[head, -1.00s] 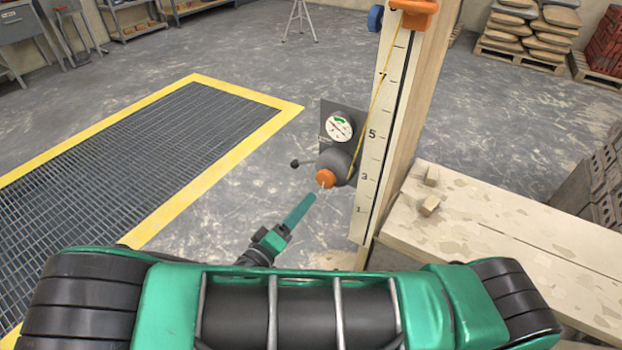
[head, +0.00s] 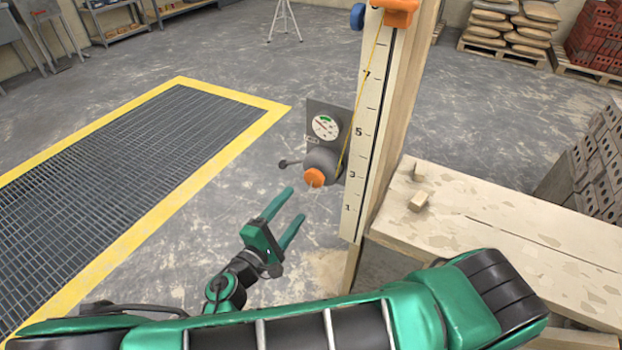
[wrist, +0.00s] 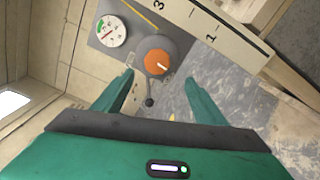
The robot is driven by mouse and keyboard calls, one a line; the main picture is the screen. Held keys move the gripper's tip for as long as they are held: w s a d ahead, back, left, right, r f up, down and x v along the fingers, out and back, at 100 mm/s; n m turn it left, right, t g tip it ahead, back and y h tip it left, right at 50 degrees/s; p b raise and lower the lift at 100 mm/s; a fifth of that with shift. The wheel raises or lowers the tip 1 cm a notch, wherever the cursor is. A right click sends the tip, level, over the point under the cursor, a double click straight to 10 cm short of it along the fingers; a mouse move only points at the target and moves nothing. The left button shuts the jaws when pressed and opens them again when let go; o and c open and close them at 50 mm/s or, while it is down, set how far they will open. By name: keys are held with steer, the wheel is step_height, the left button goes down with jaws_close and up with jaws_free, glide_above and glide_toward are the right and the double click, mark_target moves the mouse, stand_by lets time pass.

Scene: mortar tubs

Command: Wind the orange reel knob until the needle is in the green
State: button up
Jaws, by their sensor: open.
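The orange reel knob (head: 314,177) sits on the front of a grey reel (head: 322,160) fixed by the wooden post. It also shows in the wrist view (wrist: 157,62), with a pale mark on its face. Above the reel is a round white gauge (head: 326,127) with a green patch at its top edge; the needle is too small to read. The gauge shows in the wrist view too (wrist: 112,31). My gripper (head: 293,205) is open and empty, a little below and in front of the knob, apart from it. Its two fingers point toward the knob, which lies between them in the wrist view.
A small dark handle (head: 283,163) sticks out left of the reel. A numbered scale board (head: 357,150) with a yellow cord stands to the right. A wooden bench (head: 480,215) with small blocks is at right. A yellow-edged floor grating (head: 110,150) lies left.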

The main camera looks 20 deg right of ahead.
mark_target(312, 181)
steer(key=w+d+n, duration=0.2)
steer(key=n, duration=0.2)
steer(key=w+d+n, duration=0.3)
steer(key=n, duration=0.2)
steer(key=w+d+n, duration=0.2)
steer(key=d+n, duration=0.1)
steer(key=n, duration=0.1)
steer(key=shift+w+r+n, duration=0.35)
steer(key=shift+w+n, duration=0.05)
steer(key=shift+a, duration=0.1)
steer(key=c, duration=1)
